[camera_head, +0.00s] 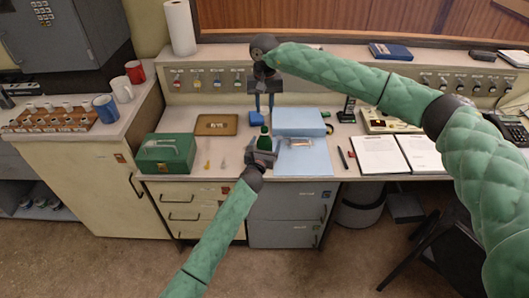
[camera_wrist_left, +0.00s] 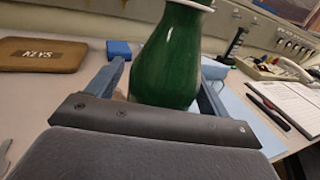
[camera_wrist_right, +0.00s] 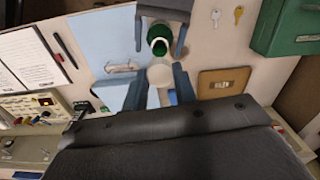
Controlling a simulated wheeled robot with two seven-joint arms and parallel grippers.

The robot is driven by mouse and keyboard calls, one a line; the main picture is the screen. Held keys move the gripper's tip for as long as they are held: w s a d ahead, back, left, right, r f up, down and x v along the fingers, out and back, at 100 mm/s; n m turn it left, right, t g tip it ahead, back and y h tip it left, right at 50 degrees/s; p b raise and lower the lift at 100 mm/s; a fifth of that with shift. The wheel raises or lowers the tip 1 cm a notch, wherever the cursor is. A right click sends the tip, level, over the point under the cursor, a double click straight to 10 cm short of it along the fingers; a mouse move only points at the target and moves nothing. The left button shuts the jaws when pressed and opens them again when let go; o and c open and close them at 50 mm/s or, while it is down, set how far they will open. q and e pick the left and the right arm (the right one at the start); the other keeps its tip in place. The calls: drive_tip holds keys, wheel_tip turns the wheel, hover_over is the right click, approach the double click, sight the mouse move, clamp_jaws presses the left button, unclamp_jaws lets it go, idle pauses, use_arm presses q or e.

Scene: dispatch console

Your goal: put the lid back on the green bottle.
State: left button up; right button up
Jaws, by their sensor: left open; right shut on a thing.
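The green bottle (camera_head: 264,139) stands upright near the desk's front edge, and it fills the middle of the left wrist view (camera_wrist_left: 170,60). Its open mouth with a pale rim shows in the right wrist view (camera_wrist_right: 158,42). My left gripper (camera_head: 263,152) is open, with one finger on each side of the bottle; I cannot tell whether they touch it. My right gripper (camera_head: 264,105) points down above and behind the bottle. It is shut on the lid, a pale round disc (camera_wrist_right: 160,74), held apart from the bottle's mouth. The lid is not clear in the head view.
A green box (camera_head: 166,154) stands left, with small keys (camera_wrist_right: 238,14) beside it. A brown tray (camera_head: 216,124) and a blue block (camera_head: 257,119) lie behind. A light blue folder (camera_head: 300,160) is right of the bottle. Open papers (camera_head: 380,154) lie farther right.

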use_arm(q)
drive_tip(key=c, duration=1.5)
use_arm(e)
drive_tip(key=shift+f, duration=2.45)
drive_tip(key=shift+f, duration=0.1)
drive_tip(key=shift+f, duration=0.8)
drive_tip(key=shift+f, duration=0.5)
